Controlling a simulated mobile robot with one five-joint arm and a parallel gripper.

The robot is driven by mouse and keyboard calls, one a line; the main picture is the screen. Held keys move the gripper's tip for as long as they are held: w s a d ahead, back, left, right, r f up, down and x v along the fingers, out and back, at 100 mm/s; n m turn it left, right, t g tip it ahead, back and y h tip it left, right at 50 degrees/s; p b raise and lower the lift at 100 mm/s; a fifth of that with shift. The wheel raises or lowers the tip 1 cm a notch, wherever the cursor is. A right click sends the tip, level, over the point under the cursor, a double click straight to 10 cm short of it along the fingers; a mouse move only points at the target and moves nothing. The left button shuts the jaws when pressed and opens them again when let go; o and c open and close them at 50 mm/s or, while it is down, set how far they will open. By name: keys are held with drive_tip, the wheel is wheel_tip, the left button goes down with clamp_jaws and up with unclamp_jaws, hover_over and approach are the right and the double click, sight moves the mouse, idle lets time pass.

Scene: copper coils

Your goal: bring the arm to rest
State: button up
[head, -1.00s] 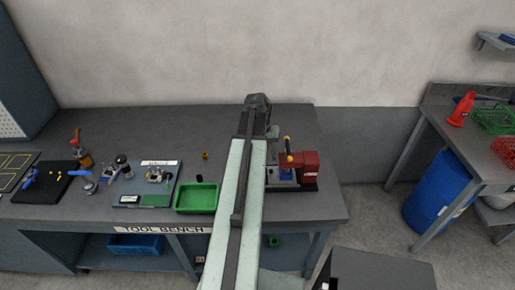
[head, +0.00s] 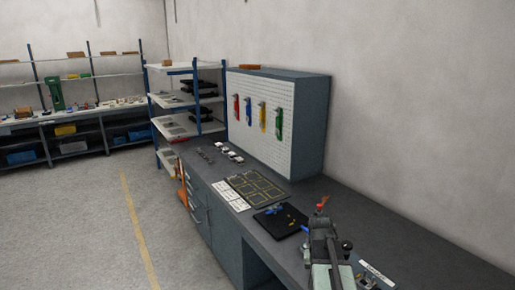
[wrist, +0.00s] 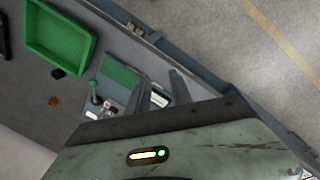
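My arm reaches over the bench (head: 340,200) at the lower right of the head view, with its end (head: 322,235) above the bench top. In the wrist view my gripper (wrist: 160,82) shows two dark fingers with a gap between them. The gap appears empty, and a labelled board (wrist: 118,78) with small parts shows beyond it. The fingertips are not clear in the head view.
A green tray (wrist: 91,50), a small black piece (wrist: 58,73) and a brass-coloured piece (wrist: 54,101) lie on the bench in the wrist view. A pegboard cabinet (head: 312,125) stands at the back. Open floor (head: 75,220) is to the left.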

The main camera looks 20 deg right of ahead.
drive_tip(key=a+n+y, duration=0.1)
drive_tip(key=a+n, duration=0.4)
drive_tip(key=a, duration=2)
drive_tip(key=shift+w+a+f+n+t, duration=0.2)
drive_tip(key=shift+w+a+n+t, duration=0.1)
drive_tip(key=shift+a+t, duration=0.1)
drive_tip(key=shift+d, duration=0.15)
